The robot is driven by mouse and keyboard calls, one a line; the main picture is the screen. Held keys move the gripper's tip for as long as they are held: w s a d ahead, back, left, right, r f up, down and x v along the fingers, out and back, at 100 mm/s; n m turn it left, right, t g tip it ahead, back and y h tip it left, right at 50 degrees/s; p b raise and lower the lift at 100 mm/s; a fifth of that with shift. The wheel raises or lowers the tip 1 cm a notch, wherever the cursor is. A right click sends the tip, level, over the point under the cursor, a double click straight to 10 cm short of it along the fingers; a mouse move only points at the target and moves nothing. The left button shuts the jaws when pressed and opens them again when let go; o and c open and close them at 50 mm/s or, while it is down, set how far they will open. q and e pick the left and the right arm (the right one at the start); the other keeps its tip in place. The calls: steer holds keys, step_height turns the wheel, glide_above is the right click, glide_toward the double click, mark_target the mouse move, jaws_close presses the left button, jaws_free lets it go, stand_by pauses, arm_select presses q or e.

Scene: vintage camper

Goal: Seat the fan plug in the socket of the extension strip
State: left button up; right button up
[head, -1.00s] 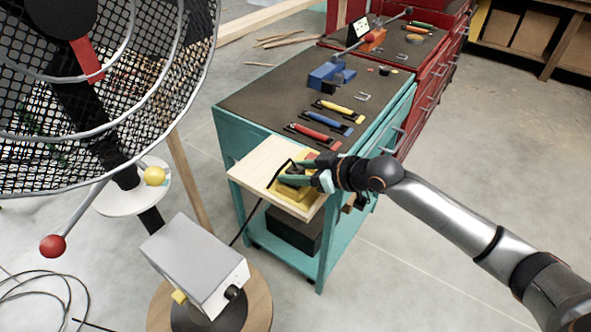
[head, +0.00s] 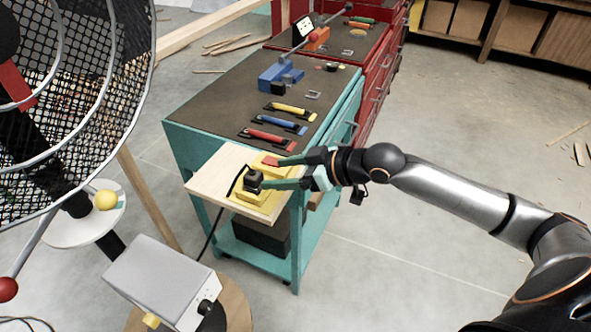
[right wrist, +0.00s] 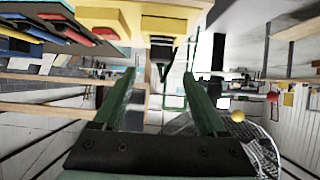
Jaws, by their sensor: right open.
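The yellow extension strip (head: 246,197) lies on a pale wooden board at the near end of the teal cart, with a red part (head: 271,161) at its far end. The black fan plug (head: 254,180) stands upright on the strip, its cable looping over the board's edge. Whether it is fully down in the socket cannot be told. My right gripper (head: 271,173) is open and empty, its green fingers just right of the plug. In the right wrist view the plug (right wrist: 162,52) appears beyond the fingers, against the yellow strip (right wrist: 172,18). My left gripper is not in view.
The large fan (head: 70,90) stands at left with a grey box (head: 163,282) below it. Red, blue and yellow-handled tools and a blue vise (head: 281,76) lie on the cart top (head: 225,105).

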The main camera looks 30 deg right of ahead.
steer(key=shift+v, duration=2)
steer(key=shift+a, duration=0.1)
